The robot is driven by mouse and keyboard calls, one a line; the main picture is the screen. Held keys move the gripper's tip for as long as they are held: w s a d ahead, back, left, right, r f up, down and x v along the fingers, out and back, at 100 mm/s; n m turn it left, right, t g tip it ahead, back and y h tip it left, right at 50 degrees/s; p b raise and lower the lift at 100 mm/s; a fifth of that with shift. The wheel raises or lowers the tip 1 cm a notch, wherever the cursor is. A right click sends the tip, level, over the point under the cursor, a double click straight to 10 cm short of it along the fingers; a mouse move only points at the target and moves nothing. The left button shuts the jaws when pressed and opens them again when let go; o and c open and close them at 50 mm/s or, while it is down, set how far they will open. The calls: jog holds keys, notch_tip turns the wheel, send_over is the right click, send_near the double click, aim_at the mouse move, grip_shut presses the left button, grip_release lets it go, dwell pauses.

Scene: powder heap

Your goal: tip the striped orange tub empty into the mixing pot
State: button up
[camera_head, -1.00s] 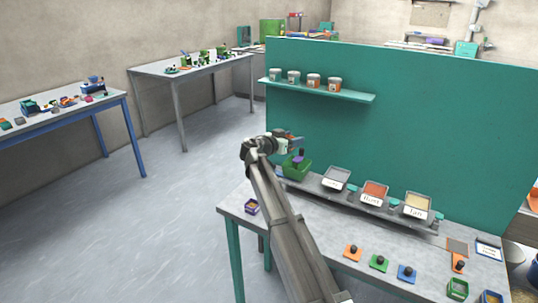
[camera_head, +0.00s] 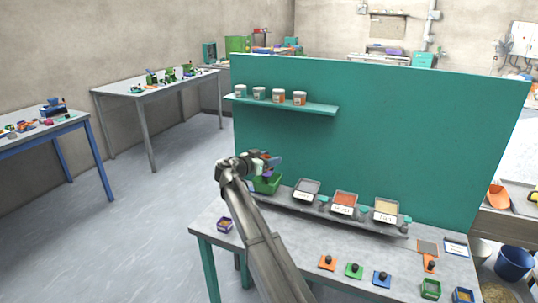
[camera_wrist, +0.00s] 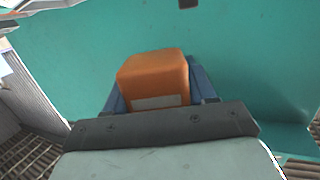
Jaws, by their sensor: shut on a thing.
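An orange tub (camera_wrist: 153,78) with a pale patch on its near side fills the gap between the blue fingers in the wrist view. My gripper (camera_head: 271,164) is shut on it, above the far left end of the near bench. The tub's stripes and contents cannot be made out, and in the head view it is too small to tell apart from the fingers. A green open container (camera_head: 268,186) stands just below the gripper; I cannot tell whether it is the mixing pot.
A green panel (camera_head: 400,130) stands behind the bench (camera_head: 300,238), with several jars on its shelf (camera_head: 310,108). Trays of powder, including a red one (camera_head: 344,199), line a rack right of the gripper.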

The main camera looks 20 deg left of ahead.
jog(key=shift+f, duration=0.5)
jog(key=shift+r+n, duration=0.2)
jog(key=shift+n, duration=1)
jog(key=shift+r+n, duration=0.1)
jog(key=shift+n, duration=1.1)
jog(key=shift+n, duration=1.2)
